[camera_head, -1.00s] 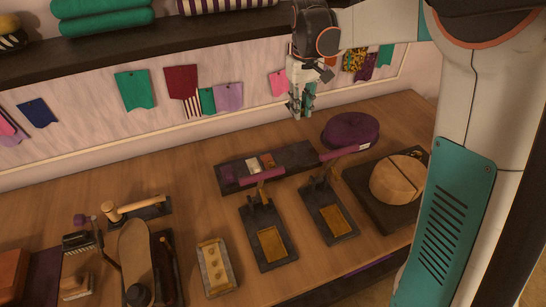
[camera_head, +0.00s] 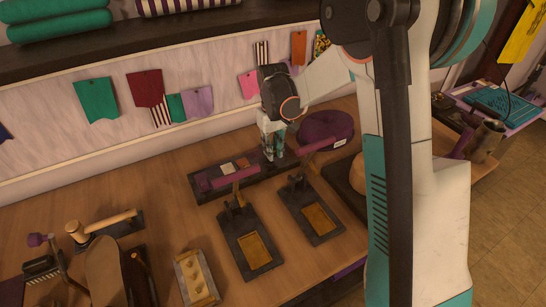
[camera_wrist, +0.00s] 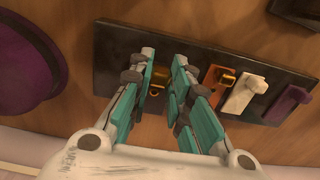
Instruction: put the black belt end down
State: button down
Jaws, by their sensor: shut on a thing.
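My gripper (camera_head: 272,154) is low over the right part of the dark tray (camera_wrist: 115,62) at the back of the bench. In the wrist view my gripper (camera_wrist: 163,70) points down at the tray, its teal fingers closed around a small dark piece. A brass-coloured part (camera_wrist: 157,86) shows between the fingers. The piece looks like the black belt end, but dark on dark and mostly hidden by the fingers. I cannot tell whether it touches the tray. An orange-brown end (camera_wrist: 217,82), a white end (camera_wrist: 243,94) and a purple end (camera_wrist: 289,102) lie in a row beside it.
A round purple cushion (camera_head: 325,129) stands right of my gripper. Two dark presses with brass plates (camera_head: 254,250) (camera_head: 319,218) and raised purple handles stand in front of the tray. A brass-studded block (camera_head: 195,278) and hammer (camera_head: 103,222) are at the left. Pennants hang behind.

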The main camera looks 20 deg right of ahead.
jog(key=shift+f+b, duration=0.35)
jog(key=shift+f, duration=1.15)
jog(key=shift+f, duration=0.2)
jog(key=c, duration=1.5)
grip_release()
jog(key=shift+r, duration=0.1)
